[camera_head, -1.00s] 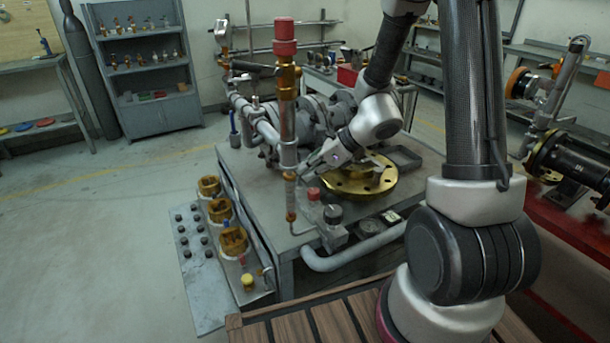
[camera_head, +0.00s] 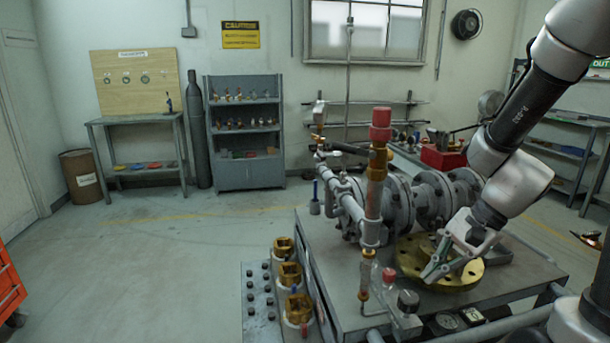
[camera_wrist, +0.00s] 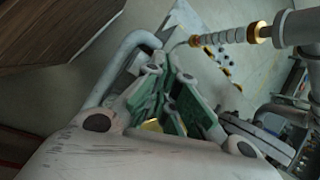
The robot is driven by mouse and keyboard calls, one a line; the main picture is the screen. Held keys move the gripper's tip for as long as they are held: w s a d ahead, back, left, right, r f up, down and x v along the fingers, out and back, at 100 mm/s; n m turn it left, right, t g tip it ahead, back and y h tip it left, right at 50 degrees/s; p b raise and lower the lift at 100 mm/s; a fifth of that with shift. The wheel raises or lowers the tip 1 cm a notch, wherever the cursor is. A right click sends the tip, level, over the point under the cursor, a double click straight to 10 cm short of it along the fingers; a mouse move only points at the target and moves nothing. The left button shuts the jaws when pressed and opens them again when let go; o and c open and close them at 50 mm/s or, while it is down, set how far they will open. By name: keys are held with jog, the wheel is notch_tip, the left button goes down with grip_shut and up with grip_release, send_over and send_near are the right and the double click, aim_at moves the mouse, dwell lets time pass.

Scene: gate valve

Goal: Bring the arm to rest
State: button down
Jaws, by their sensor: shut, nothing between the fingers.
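My gripper (camera_head: 437,270) hangs from my arm at the right of the head view, in front of the pipework and over the brass flange (camera_head: 411,251) on the grey bench. It covers part of the flange, and I cannot tell whether it touches it. Its fingers are shut with nothing between them. In the wrist view my gripper (camera_wrist: 172,97) shows its green-lined fingers, with a bit of brass behind them. The grey gate valve and pipe assembly (camera_head: 432,197) stands on the bench behind the gripper. An upright brass pipe with a red cap (camera_head: 380,117) rises left of it.
The grey bench top (camera_head: 335,262) carries small fittings near its front edge. Several brass-topped parts (camera_head: 288,273) stand along its left side. A shelf unit (camera_head: 243,130), a gas cylinder (camera_head: 198,128) and a side table (camera_head: 146,119) stand at the back wall.

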jog(key=s+d+r+n+t+h, duration=0.2)
jog(key=s+d+r+n+h, duration=0.1)
jog(key=r, duration=0.4)
jog(key=s+d+r+n+t+h, duration=0.1)
jog(key=s+d+r+n+h, duration=0.2)
jog(key=s+d+r+n, duration=0.3)
jog(key=shift+r+n+t, duration=0.4)
jog(key=shift+r+n, duration=0.5)
jog(key=shift+n, duration=0.2)
